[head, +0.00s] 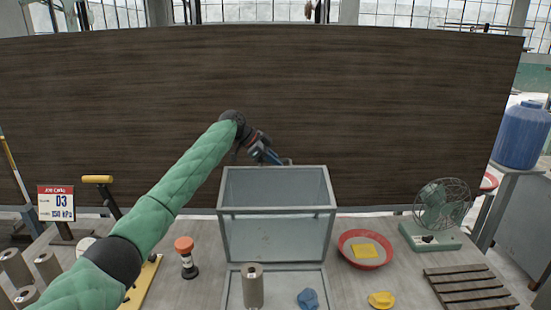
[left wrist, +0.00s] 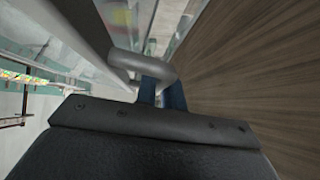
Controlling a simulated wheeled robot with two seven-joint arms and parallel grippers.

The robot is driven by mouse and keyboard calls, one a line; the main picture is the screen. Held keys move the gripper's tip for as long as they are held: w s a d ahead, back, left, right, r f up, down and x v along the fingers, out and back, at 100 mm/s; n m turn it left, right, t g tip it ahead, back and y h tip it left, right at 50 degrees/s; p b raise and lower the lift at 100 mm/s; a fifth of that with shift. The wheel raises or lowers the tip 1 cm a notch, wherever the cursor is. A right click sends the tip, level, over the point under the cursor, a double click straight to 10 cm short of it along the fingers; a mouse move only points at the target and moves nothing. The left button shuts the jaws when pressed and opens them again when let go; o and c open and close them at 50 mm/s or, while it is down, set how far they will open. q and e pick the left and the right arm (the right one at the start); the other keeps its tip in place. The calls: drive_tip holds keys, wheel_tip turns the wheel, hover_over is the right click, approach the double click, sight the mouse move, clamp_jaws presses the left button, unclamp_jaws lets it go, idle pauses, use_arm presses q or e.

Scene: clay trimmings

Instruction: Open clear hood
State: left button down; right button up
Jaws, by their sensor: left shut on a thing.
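The clear hood (head: 276,236) is a glassy box with a grey frame at the middle of the table. It appears swung up and back, with its base (head: 231,293) uncovered in front. A grey-brown cylinder (head: 253,287) and a blue lump (head: 308,299) show at the base. My left gripper (head: 281,161) is at the hood's upper far edge. In the left wrist view its blue fingers (left wrist: 161,94) are shut on the hood's grey handle (left wrist: 155,65). My right gripper is not in view.
A red dish (head: 346,255) with a yellow piece and a green fan (head: 430,232) stand at the right, near a slatted rack (head: 470,288). An orange-topped stamp (head: 187,258) and several cylinders (head: 16,267) stand left. A dark panel (head: 400,110) rises behind.

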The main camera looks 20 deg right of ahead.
use_arm(q)
drive_tip(key=shift+w+d+f, duration=0.1)
drive_tip(key=shift+w+f, duration=0.1)
drive_tip(key=shift+f, duration=0.1)
drive_tip(key=c, duration=1.5)
unclamp_jaws()
drive_tip(key=shift+r, duration=0.1)
